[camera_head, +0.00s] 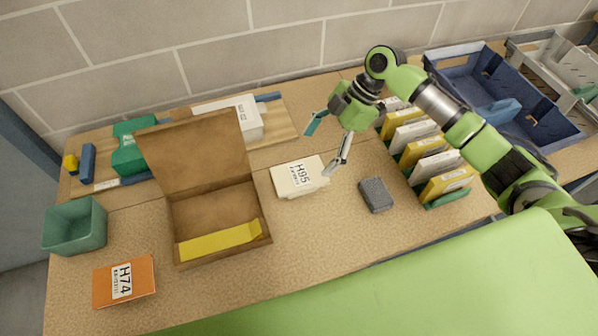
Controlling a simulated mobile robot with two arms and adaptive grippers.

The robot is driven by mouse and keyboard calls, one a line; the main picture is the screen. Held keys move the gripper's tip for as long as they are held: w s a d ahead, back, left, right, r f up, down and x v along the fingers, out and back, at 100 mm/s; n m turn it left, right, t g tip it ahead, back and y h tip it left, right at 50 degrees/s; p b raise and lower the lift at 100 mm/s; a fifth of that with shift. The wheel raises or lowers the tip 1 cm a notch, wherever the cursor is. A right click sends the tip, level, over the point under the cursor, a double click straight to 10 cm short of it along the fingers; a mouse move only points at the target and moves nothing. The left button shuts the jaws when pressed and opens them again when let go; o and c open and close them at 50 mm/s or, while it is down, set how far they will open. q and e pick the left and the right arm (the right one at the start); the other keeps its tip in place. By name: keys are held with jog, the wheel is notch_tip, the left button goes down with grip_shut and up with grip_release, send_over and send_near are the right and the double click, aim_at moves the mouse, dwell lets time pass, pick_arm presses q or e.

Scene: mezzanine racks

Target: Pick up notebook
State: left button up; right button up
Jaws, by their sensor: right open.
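A cream, flat, book-like item (287,187) with a label reading H95 lies on the tabletop in the middle, right of the open cardboard box. An orange flat item (143,274) labelled H74 lies at the front left. Both look like possible notebooks; I cannot tell for certain which one is the notebook. My right gripper (323,145) is open and empty, its fingers spread just above and behind the cream item. One fingertip appears close to the cream item's right edge; I cannot tell if it touches. My left gripper is out of view.
An open cardboard box (188,213) with a raised lid stands left of centre. A green bin (88,246) is at the left. A grey block (376,194), a row of upright yellow and white files (447,185) and a blue crate (551,122) lie to the right.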

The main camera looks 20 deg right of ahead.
aim_at(300, 174)
jog(key=x, duration=0.3)
jog(key=shift+a+f+p, duration=0.15)
jog(key=shift+f+p, duration=0.05)
jog(key=shift+p, duration=0.25)
jog(key=p+x, duration=0.2)
jog(key=x, duration=0.2)
jog(key=shift+s+a+f, duration=0.1)
jog(key=shift+a+f, duration=0.05)
jog(key=shift+f, duration=0.25)
jog(key=c, duration=1.3)
